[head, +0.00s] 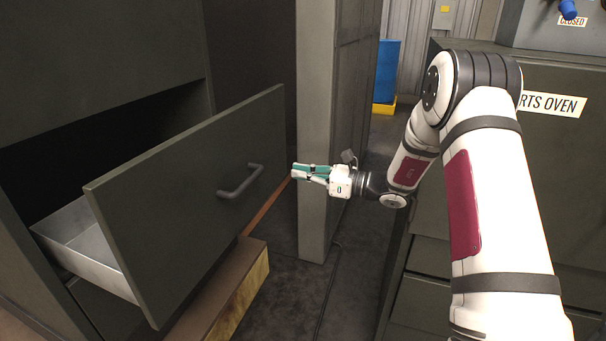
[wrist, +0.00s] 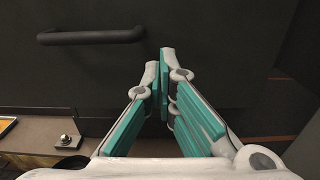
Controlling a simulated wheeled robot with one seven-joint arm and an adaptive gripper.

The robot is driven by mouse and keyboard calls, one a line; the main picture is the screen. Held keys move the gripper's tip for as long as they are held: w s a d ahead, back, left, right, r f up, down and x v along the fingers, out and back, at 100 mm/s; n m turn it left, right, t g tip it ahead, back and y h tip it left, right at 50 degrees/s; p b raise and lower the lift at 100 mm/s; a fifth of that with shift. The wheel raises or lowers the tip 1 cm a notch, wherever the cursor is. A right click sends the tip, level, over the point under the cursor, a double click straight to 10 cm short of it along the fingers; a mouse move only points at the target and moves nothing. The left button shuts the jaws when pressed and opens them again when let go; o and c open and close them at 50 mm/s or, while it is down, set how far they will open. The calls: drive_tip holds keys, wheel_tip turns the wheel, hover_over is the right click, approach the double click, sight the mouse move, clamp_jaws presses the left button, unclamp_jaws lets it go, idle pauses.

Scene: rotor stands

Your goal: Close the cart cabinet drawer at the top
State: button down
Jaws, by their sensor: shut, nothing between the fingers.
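The cabinet drawer (head: 190,200) is pulled out at the left of the head view, with a dark green front and a metal tray (head: 85,245) showing behind it. Its dark bar handle (head: 240,181) is on the front, and it also shows at the upper left of the wrist view (wrist: 90,36). My gripper (head: 296,173) is shut and empty. It points left toward the drawer front, to the right of the handle. In the wrist view its teal-padded fingertips (wrist: 164,60) are together before the dark front. Whether they touch it I cannot tell.
A grey upright panel (head: 315,120) stands just behind my gripper. A brown ledge with a yellowish side (head: 240,290) lies below the drawer. A parts oven cabinet (head: 560,160) is at the right. Dark floor (head: 320,300) is free between them.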

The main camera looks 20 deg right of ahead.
drive_tip(key=x, duration=1)
drive_tip(key=shift+w+a, duration=0.15)
drive_tip(key=shift+a, duration=0.1)
